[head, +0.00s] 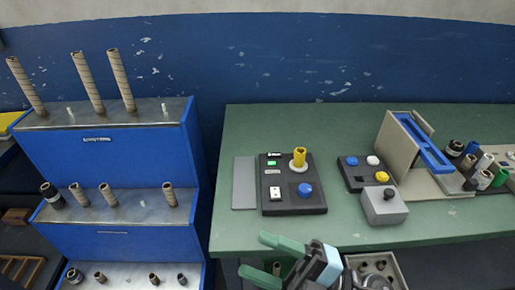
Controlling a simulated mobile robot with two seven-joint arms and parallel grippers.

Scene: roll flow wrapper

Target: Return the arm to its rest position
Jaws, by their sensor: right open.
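My right gripper (286,266) is at the bottom middle of the head view, in front of the green table's (335,128) near edge. The rest of the right arm is mostly cut off by the bottom edge. My left gripper does not show.
A black control box (290,205) with a yellow knob and blue button stands on the table. A smaller button box (384,208) and a beige machine with a blue frame (424,142) stand further right. A blue stepped rack (110,160) with cardboard tubes stands left.

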